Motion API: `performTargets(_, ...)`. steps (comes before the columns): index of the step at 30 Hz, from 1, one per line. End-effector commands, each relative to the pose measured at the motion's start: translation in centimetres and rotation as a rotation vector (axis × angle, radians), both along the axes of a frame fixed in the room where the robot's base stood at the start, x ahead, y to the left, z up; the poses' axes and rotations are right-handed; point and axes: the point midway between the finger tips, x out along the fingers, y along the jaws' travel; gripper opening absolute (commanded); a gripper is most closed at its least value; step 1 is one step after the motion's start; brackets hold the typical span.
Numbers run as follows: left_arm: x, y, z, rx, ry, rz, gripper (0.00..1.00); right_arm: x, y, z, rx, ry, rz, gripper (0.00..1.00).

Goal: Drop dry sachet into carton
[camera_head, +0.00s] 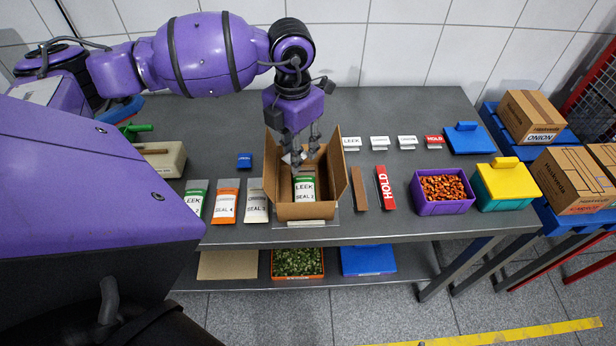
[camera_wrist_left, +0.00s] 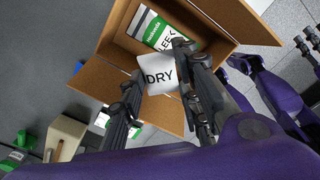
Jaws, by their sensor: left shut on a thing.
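My left gripper (camera_head: 301,152) points down over the open carton (camera_head: 335,190) and is shut on the white dry sachet (camera_head: 290,158). In the left wrist view the sachet (camera_wrist_left: 160,78), marked DRY, sits between the fingertips (camera_wrist_left: 158,72), over the carton's opening. The carton (camera_wrist_left: 115,50) has its flaps open. Inside it lies a green and white leek pouch (camera_head: 304,190), also visible in the left wrist view (camera_wrist_left: 158,33). Dark fingers at the right edge of the left wrist view appear to be my right gripper (camera_wrist_left: 309,42); whether it is open is unclear.
Left of the carton lie leek (camera_head: 197,203), orange (camera_head: 226,204) and beige (camera_head: 257,203) pouches. To its right are a brown strip (camera_head: 359,188), a red HOLD strip (camera_head: 385,187), a purple crate (camera_head: 440,205) and a yellow-lidded box (camera_head: 506,183). Small label stands line the back.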

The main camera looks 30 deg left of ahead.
Motion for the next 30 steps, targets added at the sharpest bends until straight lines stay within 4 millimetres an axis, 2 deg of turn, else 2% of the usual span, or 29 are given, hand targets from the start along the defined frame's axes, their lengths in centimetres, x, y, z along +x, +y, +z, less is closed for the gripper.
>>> performTargets(3, -0.2, 0.0, -2.0, 0.002, 0.011, -0.001, 0.17, -0.9, -0.3, -0.9, -0.004, 0.019, -0.003, 0.4)
performTargets(9, -0.2, 0.0, -4.3, 0.001, 0.01, -0.002, 0.17, -1.3, -0.9, -1.5, -0.013, 0.025, -0.01, 0.4)
performTargets(20, 0.0, 0.0, -4.5, 0.001, 0.001, -0.003, 0.17, -0.5, -0.6, -1.2, -0.008, 0.01, -0.013, 0.4)
performTargets(21, 0.0, 0.0, -4.5, 0.001, 0.001, -0.003, 0.34, -0.5, -0.6, -1.2, -0.008, 0.009, -0.013, 0.4)
performTargets(25, 0.0, 0.0, -4.5, 0.001, 0.001, -0.003, 0.51, -0.3, -0.5, -1.2, -0.007, 0.008, -0.012, 0.4)
performTargets(30, 0.0, 0.0, -4.5, 0.001, 0.001, -0.003, 0.52, -0.4, -0.5, -1.3, -0.007, 0.01, -0.012, 0.4)
